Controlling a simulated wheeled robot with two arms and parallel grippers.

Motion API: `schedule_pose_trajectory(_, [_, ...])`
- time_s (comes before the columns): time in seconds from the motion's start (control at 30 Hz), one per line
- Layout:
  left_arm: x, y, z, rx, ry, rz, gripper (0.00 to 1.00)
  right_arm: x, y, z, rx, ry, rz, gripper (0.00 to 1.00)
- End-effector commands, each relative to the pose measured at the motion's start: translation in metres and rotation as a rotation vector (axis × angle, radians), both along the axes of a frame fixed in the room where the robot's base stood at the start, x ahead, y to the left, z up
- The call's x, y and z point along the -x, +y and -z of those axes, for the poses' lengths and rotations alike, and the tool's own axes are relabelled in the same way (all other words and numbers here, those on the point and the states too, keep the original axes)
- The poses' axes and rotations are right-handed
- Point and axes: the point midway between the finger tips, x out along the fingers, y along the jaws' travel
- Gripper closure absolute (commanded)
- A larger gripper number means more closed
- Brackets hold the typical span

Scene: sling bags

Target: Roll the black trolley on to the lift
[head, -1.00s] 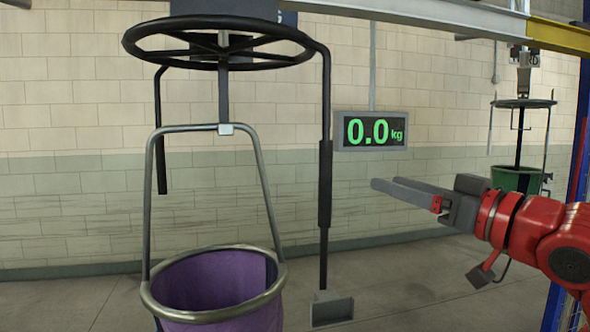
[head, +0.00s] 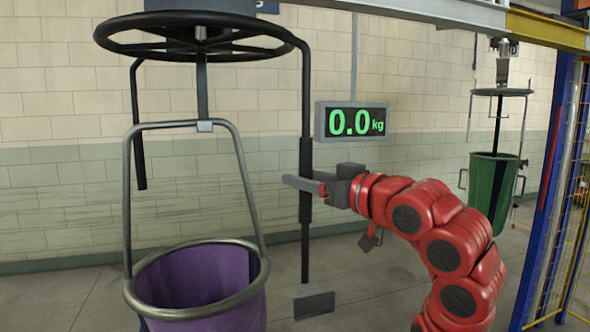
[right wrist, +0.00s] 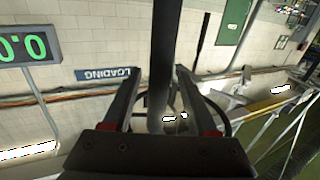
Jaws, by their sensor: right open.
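The black trolley hangs from the overhead rail, with a black ring (head: 110,37) on top and a long black bar with a thick grip (head: 306,180) on its right side. A purple bag (head: 200,285) in a grey metal hoop hangs under it. My right gripper (head: 300,184) is open at the height of the grip. In the right wrist view, a dark bar (right wrist: 162,60) runs between the two spread fingers (right wrist: 158,85). A yellow rail section (head: 545,31) at the upper right, near a blue post, may belong to the lift. My left gripper is not in view.
A display (head: 352,121) reading 0.0 kg hangs behind the bar. Another hanging carrier with a green bag (head: 490,190) is at the right. A blue post with fencing (head: 545,200) stands at the right edge. The floor beneath is clear.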

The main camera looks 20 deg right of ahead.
Motion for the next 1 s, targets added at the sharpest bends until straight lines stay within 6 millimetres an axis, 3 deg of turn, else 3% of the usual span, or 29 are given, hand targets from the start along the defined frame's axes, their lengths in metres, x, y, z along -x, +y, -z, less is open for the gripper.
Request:
schedule_pose_trajectory(0.2, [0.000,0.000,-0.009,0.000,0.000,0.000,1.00,-0.026,0.012,0.000,0.000,0.004,-0.001,0.41])
schedule_pose_trajectory(0.57, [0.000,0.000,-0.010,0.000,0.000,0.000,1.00,-0.032,0.014,0.001,0.000,0.001,0.001,0.41])
schedule_pose_trajectory(0.9, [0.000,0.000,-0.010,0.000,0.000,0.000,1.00,-0.032,0.014,0.001,0.000,0.001,0.001,0.99])
schedule_pose_trajectory(1.0, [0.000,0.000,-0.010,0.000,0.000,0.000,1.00,-0.032,0.014,0.001,0.001,0.002,0.001,1.00])
